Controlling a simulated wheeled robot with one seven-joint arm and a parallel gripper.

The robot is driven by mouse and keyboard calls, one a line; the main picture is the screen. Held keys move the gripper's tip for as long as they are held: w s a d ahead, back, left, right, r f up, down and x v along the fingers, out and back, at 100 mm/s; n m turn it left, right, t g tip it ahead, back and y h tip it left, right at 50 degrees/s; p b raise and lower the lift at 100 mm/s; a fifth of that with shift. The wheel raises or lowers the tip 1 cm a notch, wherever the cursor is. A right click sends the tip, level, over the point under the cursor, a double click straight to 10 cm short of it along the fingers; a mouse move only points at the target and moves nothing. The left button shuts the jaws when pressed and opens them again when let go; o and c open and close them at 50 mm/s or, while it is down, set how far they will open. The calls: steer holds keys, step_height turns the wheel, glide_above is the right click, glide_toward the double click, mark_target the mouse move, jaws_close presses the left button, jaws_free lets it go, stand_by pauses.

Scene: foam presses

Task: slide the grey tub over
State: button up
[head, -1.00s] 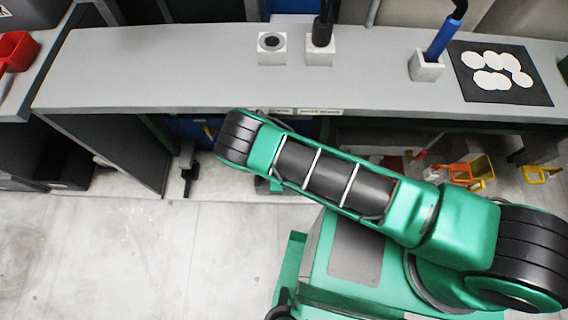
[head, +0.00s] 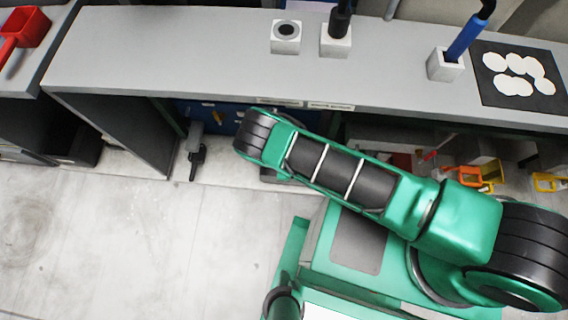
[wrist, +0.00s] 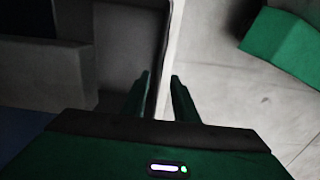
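I cannot pick out a grey tub for certain in either view. In the wrist view, a dim grey box-like shape (wrist: 48,72) stands at the left, but I cannot tell whether it is the tub. My gripper (wrist: 160,76) shows at the bottom middle of the wrist view, its two green fingers apart with nothing held between them. A pale upright edge shows between and beyond the fingers; I cannot tell if they touch it. In the head view my gripper is hidden below my green arm, which reaches left in front of the bench.
A long grey bench (head: 200,60) crosses the head view. On it stand white blocks (head: 286,36), some with dark or blue handles, and a black mat (head: 550,95) with several white discs. A red scoop (head: 25,28) is at far left. The floor at lower left is clear.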

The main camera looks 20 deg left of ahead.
steer(key=shift+f, duration=3.1)
jaws_close()
steer(key=shift+c, duration=0.2)
jaws_free()
